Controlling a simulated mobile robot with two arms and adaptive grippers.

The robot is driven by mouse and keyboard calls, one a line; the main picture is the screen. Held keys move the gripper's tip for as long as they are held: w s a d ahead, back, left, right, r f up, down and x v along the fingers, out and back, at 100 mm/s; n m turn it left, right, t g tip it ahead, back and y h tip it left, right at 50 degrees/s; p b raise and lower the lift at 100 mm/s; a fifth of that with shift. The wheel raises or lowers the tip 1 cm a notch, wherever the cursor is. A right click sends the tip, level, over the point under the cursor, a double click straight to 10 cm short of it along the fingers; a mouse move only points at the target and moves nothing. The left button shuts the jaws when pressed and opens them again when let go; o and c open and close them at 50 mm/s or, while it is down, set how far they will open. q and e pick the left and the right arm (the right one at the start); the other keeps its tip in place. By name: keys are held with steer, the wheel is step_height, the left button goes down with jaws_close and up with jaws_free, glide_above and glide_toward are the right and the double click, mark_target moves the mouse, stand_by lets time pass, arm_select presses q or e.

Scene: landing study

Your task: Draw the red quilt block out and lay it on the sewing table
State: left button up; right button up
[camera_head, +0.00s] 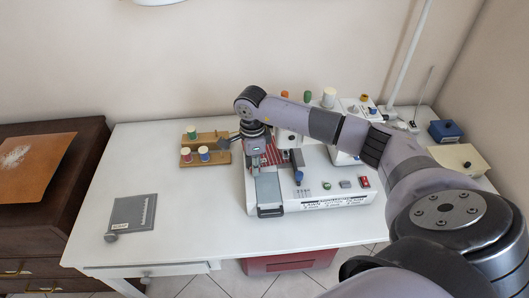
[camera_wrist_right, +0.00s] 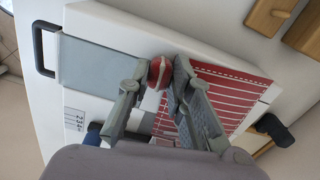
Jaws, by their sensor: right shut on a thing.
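My right gripper (camera_wrist_right: 155,77) is shut on a small red piece with a white band, which I take as the red quilt block (camera_wrist_right: 158,70). The piece sits between the two fingertips, over the white sewing machine base. In the head view my right gripper (camera_head: 258,145) points down at the machine (camera_head: 310,190), and its fingertips are too small to make out. A red panel with white lines (camera_wrist_right: 218,88) lies beside the fingers, and it also shows in the head view (camera_head: 272,157). The sewing table (camera_head: 190,235) is white. My left gripper is not in view.
A grey plate (camera_wrist_right: 95,65) with a dark handle lies at the machine's front. Wooden thread stands (camera_head: 205,157) are left of the machine. A grey square (camera_head: 134,213) lies at the front left. A blue box (camera_head: 447,131) stands far right. The table's middle left is clear.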

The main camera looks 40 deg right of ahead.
jaws_close()
steer(key=w+a+b, duration=0.1)
steer(key=w+a, duration=0.1)
steer(key=a, duration=0.5)
steer(key=shift+a, duration=0.25)
stand_by(0.8)
steer(key=shift+w+r, duration=0.1)
steer(key=shift+r, duration=0.1)
step_height(320, 180, up, 6)
steer(key=w+a+p, duration=0.1)
steer(key=p, duration=0.1)
steer(key=shift+a+p, duration=0.3)
steer(key=shift+p, duration=0.05)
stand_by(0.6)
steer(key=shift+a, duration=0.15)
